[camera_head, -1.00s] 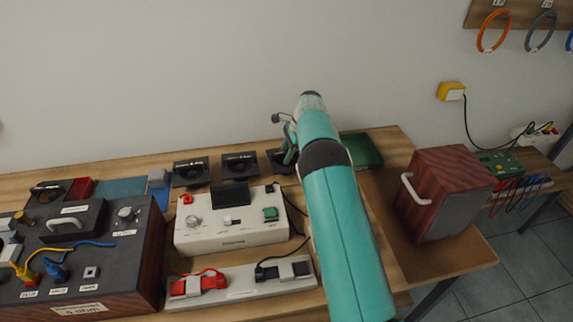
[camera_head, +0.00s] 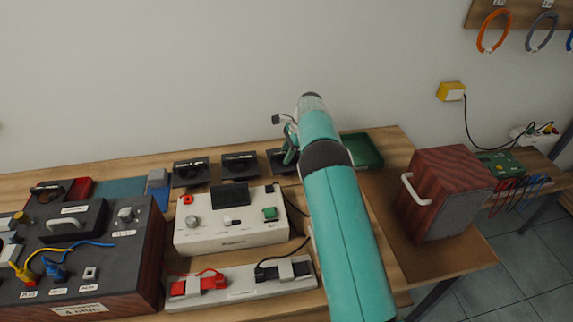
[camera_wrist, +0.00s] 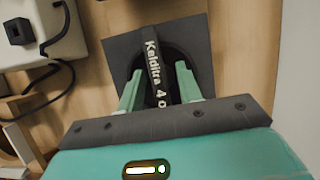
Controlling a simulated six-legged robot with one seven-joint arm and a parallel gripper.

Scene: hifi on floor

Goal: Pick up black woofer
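Three black woofers stand in a row at the back of the bench in the head view: a left one (camera_head: 190,171), a middle one (camera_head: 240,167) and a right one (camera_head: 278,161), partly hidden by my arm. My gripper (camera_head: 290,146) is over the right one. In the wrist view, a black woofer (camera_wrist: 122,50) has a square plate, a round recess and a raised bar lettered "Keiditra 4 o". My gripper (camera_wrist: 159,68) is open, with one teal finger on each side of that bar. Gaps show between the fingers and the bar. Finger depth is hard to tell.
A white control box (camera_head: 230,235) stands just in front of the woofers; its corner and cable show in the wrist view. A green tray (camera_head: 362,151) lies right of my gripper. A wooden speaker box (camera_head: 445,193) stands farther right. The wall is close behind.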

